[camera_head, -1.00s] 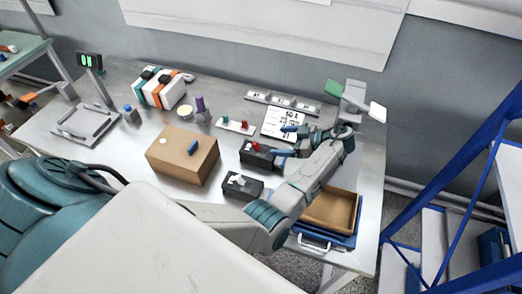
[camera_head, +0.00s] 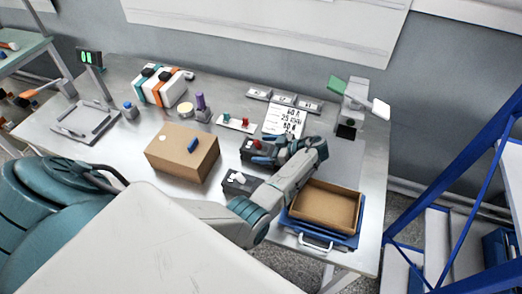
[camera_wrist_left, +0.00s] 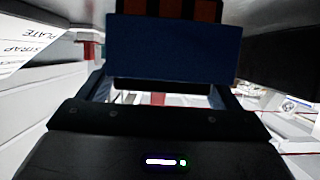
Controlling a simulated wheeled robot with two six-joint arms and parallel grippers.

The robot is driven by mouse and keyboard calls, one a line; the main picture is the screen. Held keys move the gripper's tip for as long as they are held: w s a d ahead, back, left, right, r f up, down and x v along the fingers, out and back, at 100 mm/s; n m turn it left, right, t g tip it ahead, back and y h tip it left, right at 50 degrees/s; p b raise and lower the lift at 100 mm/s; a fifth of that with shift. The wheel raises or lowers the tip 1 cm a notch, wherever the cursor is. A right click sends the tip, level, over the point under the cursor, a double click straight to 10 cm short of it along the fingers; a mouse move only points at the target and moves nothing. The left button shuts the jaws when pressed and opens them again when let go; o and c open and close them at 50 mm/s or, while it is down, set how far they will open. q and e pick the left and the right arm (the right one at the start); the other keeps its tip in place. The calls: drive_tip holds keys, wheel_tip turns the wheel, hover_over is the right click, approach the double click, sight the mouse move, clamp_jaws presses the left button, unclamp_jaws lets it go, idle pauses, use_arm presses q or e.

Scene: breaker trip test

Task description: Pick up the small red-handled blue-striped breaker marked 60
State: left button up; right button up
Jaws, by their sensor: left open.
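A dark block with a red handle (camera_head: 257,144) stands mid-table, left of the white card. Its blue stripe and its mark cannot be made out. My left gripper (camera_head: 263,151) is open, its blue fingertips over or beside this block; whether they touch it cannot be told. The gripper and forearm hide the block's right part. In the left wrist view, a broad blue panel (camera_wrist_left: 155,48) fills the middle, with orange and dark stripes above it; I cannot tell what it is. No breaker can be made out there. My right gripper is out of view.
A second dark block with a white handle (camera_head: 240,182) stands in front. A cardboard box (camera_head: 171,163) with a small blue piece is left. A brown tray (camera_head: 308,211) is at front right.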

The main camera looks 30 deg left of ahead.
use_arm(q)
drive_tip(key=c, duration=1.4)
drive_tip(key=shift+c, duration=0.2)
drive_tip(key=shift+r, duration=0.1)
